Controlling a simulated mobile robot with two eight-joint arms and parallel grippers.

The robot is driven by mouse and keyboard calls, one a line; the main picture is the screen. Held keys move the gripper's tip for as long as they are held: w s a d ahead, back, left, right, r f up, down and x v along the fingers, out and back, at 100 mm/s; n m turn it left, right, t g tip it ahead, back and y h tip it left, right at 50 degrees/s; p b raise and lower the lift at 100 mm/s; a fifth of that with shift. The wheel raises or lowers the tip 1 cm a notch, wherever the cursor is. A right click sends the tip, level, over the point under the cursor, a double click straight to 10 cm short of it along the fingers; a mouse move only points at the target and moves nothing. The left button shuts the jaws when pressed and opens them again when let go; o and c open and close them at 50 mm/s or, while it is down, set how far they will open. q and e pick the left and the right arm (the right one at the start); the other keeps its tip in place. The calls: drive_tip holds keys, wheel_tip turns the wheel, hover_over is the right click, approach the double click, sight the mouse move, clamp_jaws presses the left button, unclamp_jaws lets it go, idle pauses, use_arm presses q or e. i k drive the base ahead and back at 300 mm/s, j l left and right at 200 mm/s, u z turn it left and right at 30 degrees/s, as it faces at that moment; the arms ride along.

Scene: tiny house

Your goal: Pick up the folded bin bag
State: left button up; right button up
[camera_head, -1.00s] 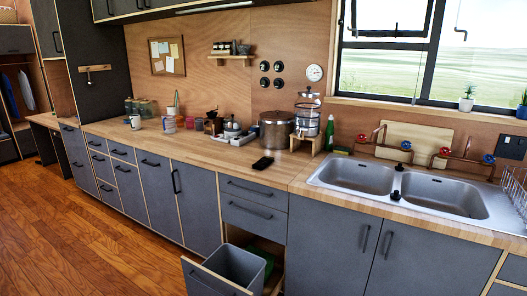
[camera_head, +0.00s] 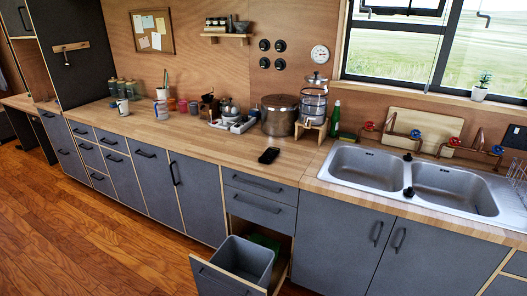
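A small flat black item (camera_head: 268,155) lies on the wooden counter (camera_head: 225,150) to the left of the sink, above the drawers; it may be the folded bin bag, but it is too small to tell for sure. A grey bin (camera_head: 243,262) sits in a pulled-out drawer below it. Something green (camera_head: 265,242) shows behind the bin, mostly hidden in the drawer. Neither of my grippers is in view.
The pulled-out drawer front (camera_head: 222,280) juts into the floor space. A large pot (camera_head: 279,116) and a water dispenser (camera_head: 313,103) stand behind the black item. The double sink (camera_head: 408,180) is to the right. The wooden floor (camera_head: 80,235) at left is clear.

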sight(271, 153)
drive_tip(key=i+j, duration=0.25)
drive_tip(key=i+j+z, duration=0.1)
drive_tip(key=i+j, duration=0.2)
drive_tip(key=j, duration=0.15)
drive_tip(key=i+j, duration=0.5)
drive_tip(key=j, duration=0.2)
drive_tip(key=i+j+z, duration=0.1)
drive_tip(key=i+j, duration=0.15)
drive_tip(key=j, duration=0.15)
drive_tip(key=i+j, duration=0.25)
drive_tip(key=i+j+z, duration=0.1)
drive_tip(key=j, duration=0.4)
drive_tip(key=i+j, duration=0.35)
